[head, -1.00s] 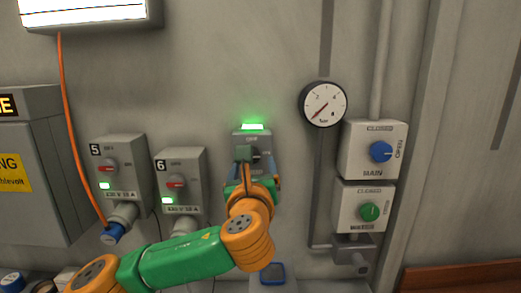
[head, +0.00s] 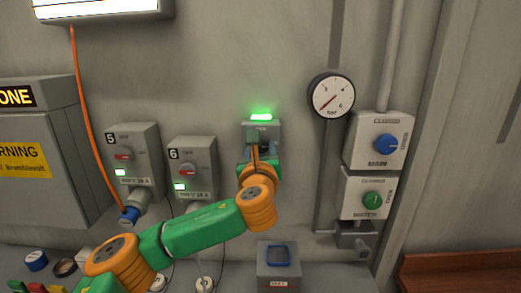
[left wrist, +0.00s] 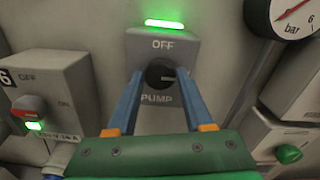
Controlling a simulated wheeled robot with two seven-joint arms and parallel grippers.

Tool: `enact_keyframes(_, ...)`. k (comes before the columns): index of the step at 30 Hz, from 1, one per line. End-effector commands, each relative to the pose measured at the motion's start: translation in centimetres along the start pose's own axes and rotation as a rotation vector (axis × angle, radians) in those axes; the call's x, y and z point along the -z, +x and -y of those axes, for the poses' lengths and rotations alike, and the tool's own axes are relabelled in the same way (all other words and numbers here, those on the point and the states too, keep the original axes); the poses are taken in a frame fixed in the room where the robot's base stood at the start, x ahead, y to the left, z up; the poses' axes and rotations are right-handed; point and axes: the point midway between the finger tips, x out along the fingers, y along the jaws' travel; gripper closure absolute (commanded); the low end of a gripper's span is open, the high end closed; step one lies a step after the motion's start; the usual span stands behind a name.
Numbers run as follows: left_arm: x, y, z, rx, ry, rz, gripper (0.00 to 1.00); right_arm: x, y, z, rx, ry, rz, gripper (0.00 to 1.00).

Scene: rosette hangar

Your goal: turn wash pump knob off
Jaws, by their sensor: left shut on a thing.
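The wash pump knob (left wrist: 158,74) is a dark round knob on a grey box (left wrist: 195,50) marked OFF above and PUMP below. A lit green lamp (left wrist: 165,23) sits on top of the box, and it also glows in the head view (head: 261,117). My left gripper (left wrist: 160,80) has its two blue fingers on either side of the knob and is shut on it. In the head view my left gripper (head: 262,150) covers most of the knob. My right gripper is not in view.
Switch boxes 5 (head: 131,150) and 6 (head: 192,165) are left of the pump box. A pressure gauge (head: 331,96), a blue MAIN knob (head: 386,144) and a green knob (head: 371,200) are to the right. A grey box with a blue-rimmed top (head: 278,268) stands below.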

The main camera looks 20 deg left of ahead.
Motion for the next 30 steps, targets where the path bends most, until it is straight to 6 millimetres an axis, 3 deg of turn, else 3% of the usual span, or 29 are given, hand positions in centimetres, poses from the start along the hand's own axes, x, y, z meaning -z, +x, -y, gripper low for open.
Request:
enact_keyframes(11, 0.1, 0.0, -0.1, -0.001, -0.168, 0.001, 1.0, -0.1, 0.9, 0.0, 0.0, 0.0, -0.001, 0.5)
enact_keyframes(30, 0.2, 0.0, -0.2, 0.0, -0.77, 0.001, 1.0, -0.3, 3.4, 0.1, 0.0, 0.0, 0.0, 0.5)
